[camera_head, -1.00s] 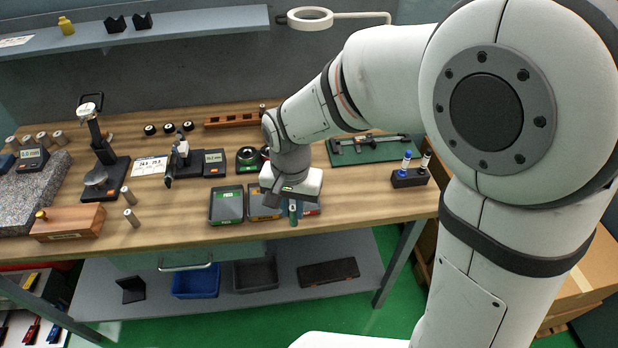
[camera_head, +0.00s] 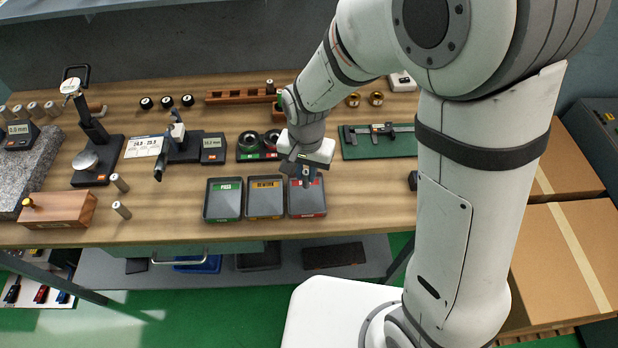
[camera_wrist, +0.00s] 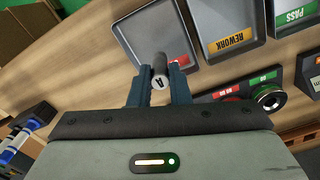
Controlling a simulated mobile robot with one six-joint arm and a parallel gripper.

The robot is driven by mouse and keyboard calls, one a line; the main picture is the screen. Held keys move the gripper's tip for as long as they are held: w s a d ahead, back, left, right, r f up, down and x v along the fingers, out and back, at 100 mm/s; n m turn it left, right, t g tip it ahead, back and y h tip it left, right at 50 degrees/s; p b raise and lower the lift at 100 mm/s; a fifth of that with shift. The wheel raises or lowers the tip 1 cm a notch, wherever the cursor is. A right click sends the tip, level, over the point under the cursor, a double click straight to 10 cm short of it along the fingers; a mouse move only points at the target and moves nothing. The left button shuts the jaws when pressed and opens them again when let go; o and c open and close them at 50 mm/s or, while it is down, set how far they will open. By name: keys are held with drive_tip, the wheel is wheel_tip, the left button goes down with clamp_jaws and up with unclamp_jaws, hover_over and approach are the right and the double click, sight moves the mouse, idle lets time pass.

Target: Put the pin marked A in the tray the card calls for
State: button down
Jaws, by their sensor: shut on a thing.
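My gripper (camera_head: 306,181) is shut on the pin marked A (camera_wrist: 159,68); it also shows in the wrist view (camera_wrist: 158,88). The grey pin's end with the black letter faces the wrist camera. The gripper is over the back part of the red-labelled tray (camera_head: 308,207); I cannot tell its height above it. The rework tray (camera_head: 265,209) with a yellow label is left of it, and the pass tray (camera_head: 223,210) with a green label is at the far left of the three. All look empty. The card (camera_head: 144,147) shows numbers too small to read surely.
A digital readout (camera_head: 213,147), ring gauges (camera_head: 250,140) and a caliper (camera_head: 376,133) on a green mat stand behind the trays. A wooden box (camera_head: 58,210) is at left.

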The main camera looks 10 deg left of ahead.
sight(306, 187)
drive_tip(key=shift+s+f, duration=0.1)
drive_tip(key=shift+f, duration=1.85)
drive_tip(key=shift+f, duration=0.2)
drive_tip(key=c, duration=1.4)
unclamp_jaws()
drive_tip(key=shift+o, duration=0.2)
drive_tip(key=shift+r, duration=0.15)
wheel_tip(306, 187, up, 12)
drive_tip(key=shift+d+r+b, duration=0.1)
drive_tip(key=shift+b, duration=0.2)
